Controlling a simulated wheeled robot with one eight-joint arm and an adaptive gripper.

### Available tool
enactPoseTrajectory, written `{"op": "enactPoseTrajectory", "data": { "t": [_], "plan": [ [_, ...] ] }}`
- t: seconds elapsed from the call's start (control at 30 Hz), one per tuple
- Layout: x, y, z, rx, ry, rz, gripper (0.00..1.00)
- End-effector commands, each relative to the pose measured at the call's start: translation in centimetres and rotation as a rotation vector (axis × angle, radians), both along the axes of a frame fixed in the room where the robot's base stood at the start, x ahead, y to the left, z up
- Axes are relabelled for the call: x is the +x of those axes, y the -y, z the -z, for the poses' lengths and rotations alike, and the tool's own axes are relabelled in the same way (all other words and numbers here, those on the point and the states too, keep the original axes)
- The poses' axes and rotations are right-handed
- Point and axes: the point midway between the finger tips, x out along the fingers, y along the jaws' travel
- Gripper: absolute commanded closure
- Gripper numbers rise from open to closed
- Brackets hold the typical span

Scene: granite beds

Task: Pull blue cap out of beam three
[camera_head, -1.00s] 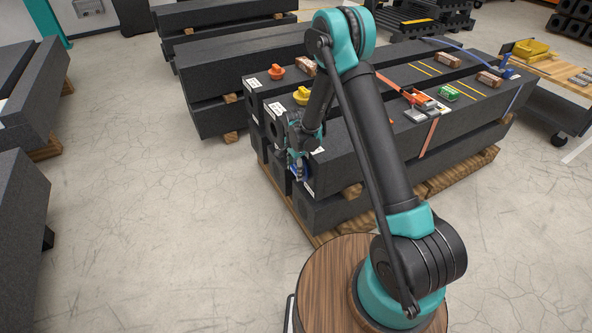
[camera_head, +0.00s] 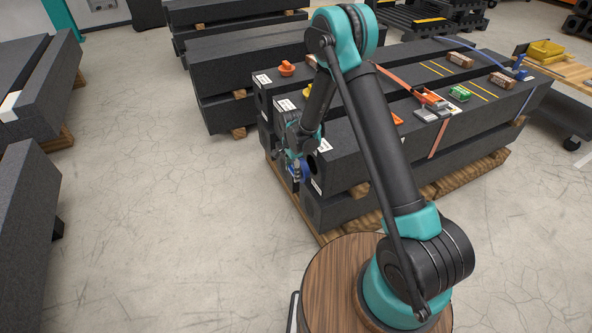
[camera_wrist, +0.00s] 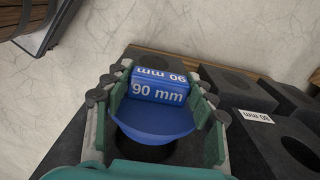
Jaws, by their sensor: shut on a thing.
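The blue cap (camera_wrist: 155,113), marked "90 mm", sits between my gripper's two fingers (camera_wrist: 158,103), which are shut on its raised grip block. In the wrist view a dark round bore (camera_wrist: 150,151) shows just below the cap's disc. In the head view my gripper (camera_head: 297,167) is at the near end of the front upper granite beam (camera_head: 355,158). The cap (camera_head: 304,171) shows blue there, with the beam's dark hole visible beside it, so the cap appears out of the bore. The exact gap is hard to judge.
More beams (camera_head: 30,215) stand at the left; the floor between (camera_head: 170,220) is clear.

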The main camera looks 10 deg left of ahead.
Motion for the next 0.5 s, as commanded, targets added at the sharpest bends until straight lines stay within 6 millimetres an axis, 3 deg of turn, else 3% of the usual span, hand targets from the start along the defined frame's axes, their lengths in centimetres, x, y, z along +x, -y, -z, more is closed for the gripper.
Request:
{"op": "enactPoseTrajectory", "data": {
  "t": [0.5],
  "plan": [
    [-0.47,-0.67,-0.33,0.000,0.000,0.000,0.73]
  ]
}}
